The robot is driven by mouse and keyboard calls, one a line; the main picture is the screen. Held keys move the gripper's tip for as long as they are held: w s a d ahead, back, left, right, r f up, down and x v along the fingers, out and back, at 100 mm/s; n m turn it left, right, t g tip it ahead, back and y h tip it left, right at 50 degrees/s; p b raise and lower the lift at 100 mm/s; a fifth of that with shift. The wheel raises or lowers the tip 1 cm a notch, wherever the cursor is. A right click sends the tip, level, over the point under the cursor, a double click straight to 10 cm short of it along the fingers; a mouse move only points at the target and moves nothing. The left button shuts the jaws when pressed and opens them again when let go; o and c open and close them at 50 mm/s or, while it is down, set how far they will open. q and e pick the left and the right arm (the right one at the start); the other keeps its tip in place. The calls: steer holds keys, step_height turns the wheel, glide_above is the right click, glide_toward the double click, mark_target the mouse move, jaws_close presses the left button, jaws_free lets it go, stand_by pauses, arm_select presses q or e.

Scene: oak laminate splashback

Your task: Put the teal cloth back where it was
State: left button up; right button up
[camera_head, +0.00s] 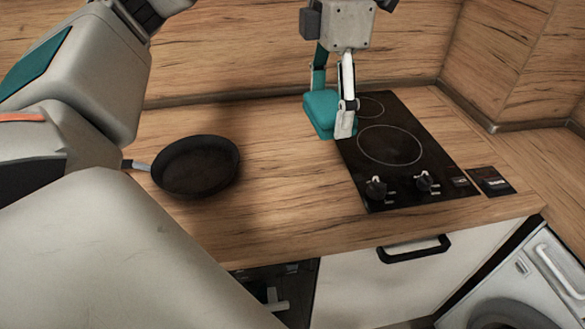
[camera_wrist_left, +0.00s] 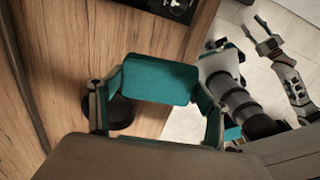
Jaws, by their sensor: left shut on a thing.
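The teal cloth (camera_head: 321,112) is a folded, block-like pad. My left gripper (camera_head: 332,108) is shut on it, with one finger on either side. In the head view it shows over the back left corner of the black cooktop (camera_head: 390,144). In the left wrist view the cloth (camera_wrist_left: 160,81) spans between the fingers and looks raised above the counter; the exact height is hard to judge. My right gripper (camera_wrist_left: 265,38) shows small at the upper right of the left wrist view, away from the counter; its jaw state is unclear.
A black frying pan (camera_head: 196,166) sits on the wooden counter (camera_head: 262,215), left of the cooktop, its handle partly hidden by my arm. A small dark panel (camera_head: 491,181) lies right of the cooktop. Bare counter lies between pan and cooktop. The oak splashback (camera_head: 220,55) rises behind.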

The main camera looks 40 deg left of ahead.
mark_target(317, 109)
arm_select(q)
steer(key=s, duration=0.1)
steer(key=s+f+m, duration=0.1)
steer(key=shift+s+a+f+b, duration=0.3)
steer(key=shift+s+a, duration=0.05)
step_height(317, 109, down, 14)
steer(key=shift+w+r+b, duration=0.1)
steer(key=shift+b, duration=0.9)
steer(key=shift+f, duration=0.45)
steer(key=shift+f+b, duration=0.3)
steer(key=shift+f, duration=1.65)
arm_select(e)
steer(key=shift+w+d+f+n, duration=0.1)
steer(key=shift+w+f+n, duration=0.1)
steer(key=shift+f, duration=0.35)
steer(key=shift+w+d+f+n, duration=0.1)
steer(key=shift+w+f, duration=0.1)
steer(key=shift+f, duration=0.35)
arm_select(q)
steer(key=shift+f, duration=0.15)
steer(key=o, duration=1)
